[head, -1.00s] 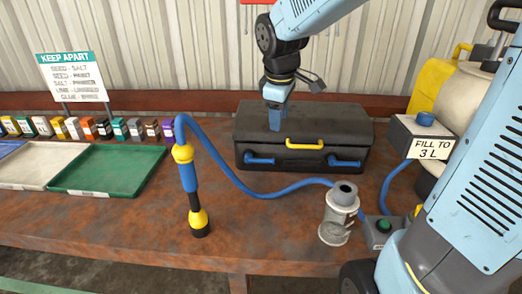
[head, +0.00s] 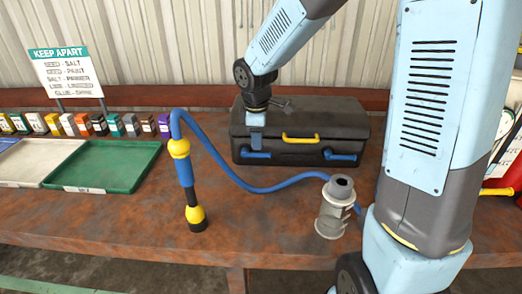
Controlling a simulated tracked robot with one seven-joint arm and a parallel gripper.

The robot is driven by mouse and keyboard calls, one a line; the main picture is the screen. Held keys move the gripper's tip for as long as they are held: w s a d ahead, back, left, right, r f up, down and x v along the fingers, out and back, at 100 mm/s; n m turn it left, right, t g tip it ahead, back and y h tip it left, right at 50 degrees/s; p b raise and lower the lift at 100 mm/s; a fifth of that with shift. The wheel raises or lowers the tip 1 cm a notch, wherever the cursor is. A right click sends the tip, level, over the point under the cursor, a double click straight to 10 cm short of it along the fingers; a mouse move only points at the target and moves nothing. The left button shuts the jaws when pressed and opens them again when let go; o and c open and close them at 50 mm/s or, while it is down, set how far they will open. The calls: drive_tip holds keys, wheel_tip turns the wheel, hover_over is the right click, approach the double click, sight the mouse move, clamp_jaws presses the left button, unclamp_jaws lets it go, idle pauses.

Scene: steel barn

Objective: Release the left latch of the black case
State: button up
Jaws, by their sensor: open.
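The black case (head: 345,122) stands closed at the back of the bench, with a yellow handle (head: 300,138) in the middle of its front. Its left latch (head: 263,156) is a blue bar low on the front, lying level and partly covered by my gripper. The matching right latch (head: 341,157) is clear to see. My gripper (head: 257,148) is open and points down in front of the case, right at the left latch. The fingers hide part of the latch, and I cannot tell whether they touch it.
A blue hose (head: 262,188) runs across the bench in front of the case, from a blue and yellow wand (head: 187,180) to near a grey canister (head: 335,208). A green tray (head: 105,165) lies to the left. My own arm covers much of the right side.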

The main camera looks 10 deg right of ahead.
sight(258, 154)
drive_tip(key=shift+w+d+f, duration=0.1)
drive_tip(key=shift+w+f, duration=0.1)
drive_tip(key=shift+f, duration=0.8)
drive_tip(key=shift+w+a+f, duration=0.1)
drive_tip(key=shift+w+f, duration=0.05)
drive_tip(key=shift+f, duration=0.85)
drive_tip(key=shift+w+d+f, duration=0.1)
drive_tip(key=shift+w+f, duration=0.1)
drive_tip(key=shift+f, duration=0.8)
clamp_jaws()
